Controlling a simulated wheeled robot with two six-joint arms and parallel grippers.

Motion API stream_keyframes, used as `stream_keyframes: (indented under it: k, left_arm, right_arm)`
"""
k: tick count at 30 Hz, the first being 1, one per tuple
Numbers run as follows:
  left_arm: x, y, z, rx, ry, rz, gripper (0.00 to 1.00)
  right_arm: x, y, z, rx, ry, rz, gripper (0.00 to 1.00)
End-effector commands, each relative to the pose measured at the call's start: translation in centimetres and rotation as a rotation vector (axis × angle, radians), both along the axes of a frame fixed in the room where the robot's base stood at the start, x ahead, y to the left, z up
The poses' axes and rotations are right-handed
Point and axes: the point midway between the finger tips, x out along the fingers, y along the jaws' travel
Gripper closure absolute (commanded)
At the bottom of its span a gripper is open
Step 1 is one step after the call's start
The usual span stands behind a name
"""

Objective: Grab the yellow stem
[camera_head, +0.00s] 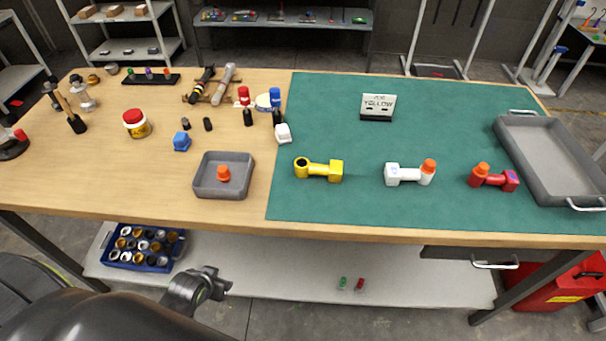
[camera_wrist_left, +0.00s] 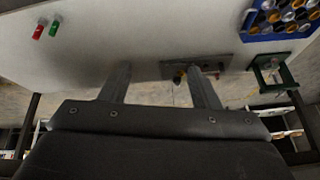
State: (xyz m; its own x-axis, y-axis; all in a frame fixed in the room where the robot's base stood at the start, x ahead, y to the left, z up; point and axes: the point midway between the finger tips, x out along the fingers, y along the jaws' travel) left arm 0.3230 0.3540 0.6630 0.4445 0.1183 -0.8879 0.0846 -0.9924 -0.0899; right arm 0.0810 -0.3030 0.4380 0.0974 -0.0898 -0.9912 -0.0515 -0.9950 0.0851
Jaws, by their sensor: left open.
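The yellow stem (camera_head: 319,169) lies on the left part of the green mat (camera_head: 330,110) in the head view, with a round dark opening at its left end and a block at its right end. A white stem (camera_head: 409,174) and a red stem (camera_head: 493,178), each with an orange cap, lie to its right. My left gripper (camera_head: 222,287) is in front of the table, below its top and apart from the stem. In the left wrist view its two fingers (camera_wrist_left: 160,85) are spread and empty. My right gripper is not in view.
A grey bin (camera_head: 199,185) holding an orange cap (camera_head: 223,173) stands left of the mat. A large grey tray (camera_head: 502,130) is at the right. The table's front edge (camera_head: 330,231) lies between my gripper and the stem.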

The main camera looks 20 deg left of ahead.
Motion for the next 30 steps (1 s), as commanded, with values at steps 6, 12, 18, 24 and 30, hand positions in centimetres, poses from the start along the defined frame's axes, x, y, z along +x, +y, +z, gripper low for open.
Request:
stream_keyframes:
  k: [6,12,18,24,30]
  left_arm:
    - [2.5,-1.6,8.4,-0.004,-0.11,-0.055,0.44]
    - [2.3,-3.5,15.0,-0.005,-0.182,-0.111,0.44]
    - [1.7,-5.2,20.3,-0.003,-0.257,-0.176,0.44]
    - [7.8,-6.3,26.4,-0.076,-0.517,-0.308,0.44]
    - [10.5,-7.5,30.9,-0.146,-0.669,-0.391,0.44]
  right_arm:
    - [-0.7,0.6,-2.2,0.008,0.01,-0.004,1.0]
    - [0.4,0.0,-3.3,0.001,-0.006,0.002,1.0]
    - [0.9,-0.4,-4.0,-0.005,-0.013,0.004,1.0]
    - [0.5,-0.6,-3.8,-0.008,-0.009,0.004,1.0]
    - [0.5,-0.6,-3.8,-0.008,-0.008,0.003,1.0]
